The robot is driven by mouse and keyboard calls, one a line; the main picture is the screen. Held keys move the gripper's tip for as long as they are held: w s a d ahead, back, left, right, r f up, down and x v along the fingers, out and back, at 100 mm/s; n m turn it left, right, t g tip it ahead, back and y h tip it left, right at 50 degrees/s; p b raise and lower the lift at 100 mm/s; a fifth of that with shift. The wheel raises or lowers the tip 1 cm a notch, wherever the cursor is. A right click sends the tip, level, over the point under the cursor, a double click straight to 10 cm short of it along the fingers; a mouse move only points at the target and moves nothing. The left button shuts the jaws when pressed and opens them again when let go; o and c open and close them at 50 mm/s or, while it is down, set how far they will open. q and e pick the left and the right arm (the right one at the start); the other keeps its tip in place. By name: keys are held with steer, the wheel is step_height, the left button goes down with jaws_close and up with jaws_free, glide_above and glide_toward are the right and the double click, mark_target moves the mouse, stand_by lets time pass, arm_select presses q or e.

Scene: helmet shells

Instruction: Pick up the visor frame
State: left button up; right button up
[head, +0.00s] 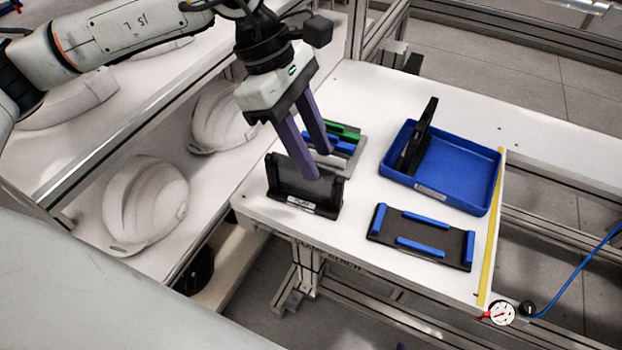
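I cannot tell for certain which part is the visor frame. A thin black upright piece (417,140) leans in the blue tray (471,197). A black upright holder or panel (303,187) with a white label stands near the table's left front edge. My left gripper (318,165) comes down from above with two purple fingers, visibly apart. The nearer fingertip overlaps the panel's upper edge in the picture; the farther one is behind it. Contact cannot be made out. My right gripper is not in view.
A black plate with blue bars (421,239) lies in front of the tray. Green and blue parts (343,138) sit behind my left fingers. White helmet shells (143,203) rest on the left shelf. A yellow strip (491,246) runs along the table's right side. The table's back is clear.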

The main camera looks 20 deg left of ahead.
mark_target(335, 193)
arm_select(q)
steer(key=shift+s+d+f, duration=0.15)
steer(key=shift+d+f, duration=0.1)
steer(key=shift+f, duration=0.25)
steer(key=shift+s+d+f, duration=0.15)
steer(key=shift+d+f, duration=0.1)
steer(key=shift+f, duration=0.25)
steer(key=shift+d+p+x, duration=0.2)
steer(key=shift+p+x, duration=0.05)
steer(key=shift+x, duration=1.2)
steer(key=shift+d+p+x, duration=0.15)
steer(key=shift+p+x, duration=0.1)
steer(key=shift+x, duration=1.2)
steer(key=shift+w+r, duration=0.1)
steer(key=shift+r, duration=0.1)
jaws_close()
